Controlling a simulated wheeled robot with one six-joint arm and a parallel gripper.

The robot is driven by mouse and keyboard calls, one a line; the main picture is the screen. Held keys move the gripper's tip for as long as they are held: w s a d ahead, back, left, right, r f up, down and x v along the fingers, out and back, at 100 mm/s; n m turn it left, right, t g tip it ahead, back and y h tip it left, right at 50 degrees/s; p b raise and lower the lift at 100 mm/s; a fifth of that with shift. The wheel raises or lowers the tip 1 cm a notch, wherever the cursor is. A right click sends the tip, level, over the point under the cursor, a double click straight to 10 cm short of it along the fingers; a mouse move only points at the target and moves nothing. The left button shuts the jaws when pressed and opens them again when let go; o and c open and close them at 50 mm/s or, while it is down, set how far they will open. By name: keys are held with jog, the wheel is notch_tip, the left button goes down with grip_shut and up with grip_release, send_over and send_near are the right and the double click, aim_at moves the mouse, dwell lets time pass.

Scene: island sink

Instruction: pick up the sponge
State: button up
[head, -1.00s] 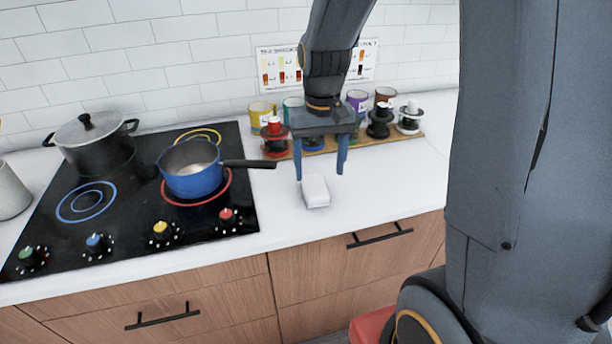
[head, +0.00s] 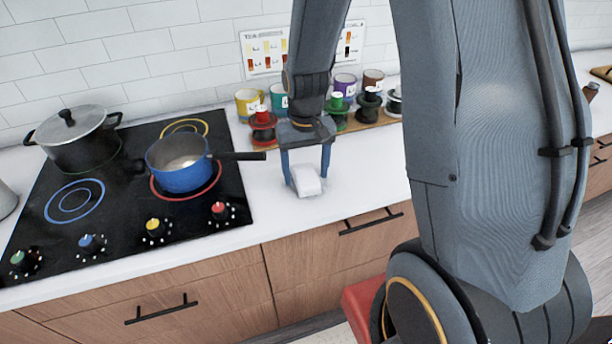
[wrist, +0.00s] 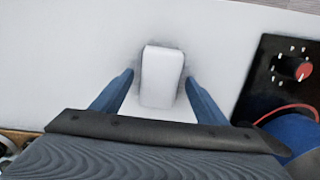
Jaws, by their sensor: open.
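The sponge is a white block (head: 306,180) on the white counter, right of the stove, in the head view. It also shows in the wrist view (wrist: 161,77), upper middle. My gripper (head: 306,180) has two blue fingers and points down at the sponge. In the wrist view my gripper (wrist: 160,84) is open, with one finger on each side of the sponge and a gap on both sides. The sponge's near end lies between the fingers. Whether the fingertips touch the counter cannot be told.
A black stove (head: 110,205) lies to the left, with a blue saucepan (head: 180,177) whose handle points toward my gripper, and a dark pot (head: 75,145). The counter (head: 375,185) is clear to the right.

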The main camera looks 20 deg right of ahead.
aim_at(306, 174)
jog(key=shift+f, duration=0.3)
jog(key=c, duration=1.1)
jog(key=shift+r, duration=0.1)
jog(key=shift+c, duration=0.2)
notch_tip(306, 174, up, 8)
jog(key=shift+w+r+b, duration=0.1)
jog(key=shift+r+b, duration=0.05)
jog(key=shift+b, duration=1.05)
jog(key=shift+r, duration=0.8)
jog(key=shift+o, duration=1.1)
jog(key=shift+c, duration=0.5)
